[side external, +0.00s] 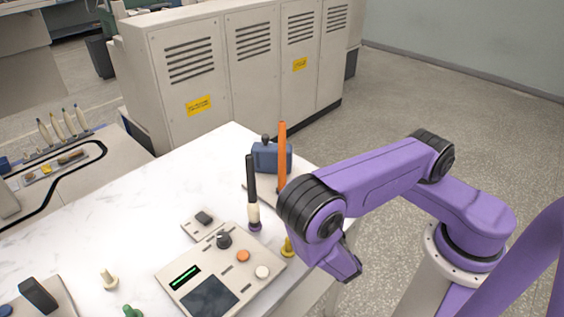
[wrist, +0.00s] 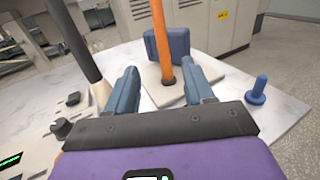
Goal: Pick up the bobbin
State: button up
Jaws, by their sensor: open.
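I cannot tell for certain which piece is the bobbin. Peg-like pieces with flared bases stand on the white table: a yellow one (side external: 287,247) near my arm, a cream one (side external: 108,280) and a partly cut-off green one (side external: 130,312). A blue peg (wrist: 258,90) stands at the right in the wrist view. A tall black rod with a cream and purple lower part (side external: 253,210) stands beside the control box. My gripper (wrist: 163,82) is open; its blue-grey fingers are apart, with nothing seen held. The orange rod (wrist: 160,45) shows beyond the gap. The side view hides the fingers.
The orange rod stands on a flat plate (wrist: 158,94), with a blue block (side external: 270,157) behind it. The control box (side external: 215,275) and a small switch box (side external: 202,222) lie left of my arm. The table's left middle (side external: 110,220) is mostly clear. Grey cabinets (side external: 235,75) stand beyond.

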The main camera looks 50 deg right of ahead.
aim_at(283, 163)
jog(key=x, duration=1)
jog(key=shift+w+d, duration=0.1)
jog(key=shift+d, duration=0.05)
jog(key=shift+r+x, duration=0.15)
jog(key=shift+x, duration=1.2)
jog(key=shift+r+x, duration=0.1)
jog(key=shift+x, duration=1.3)
grip_shut()
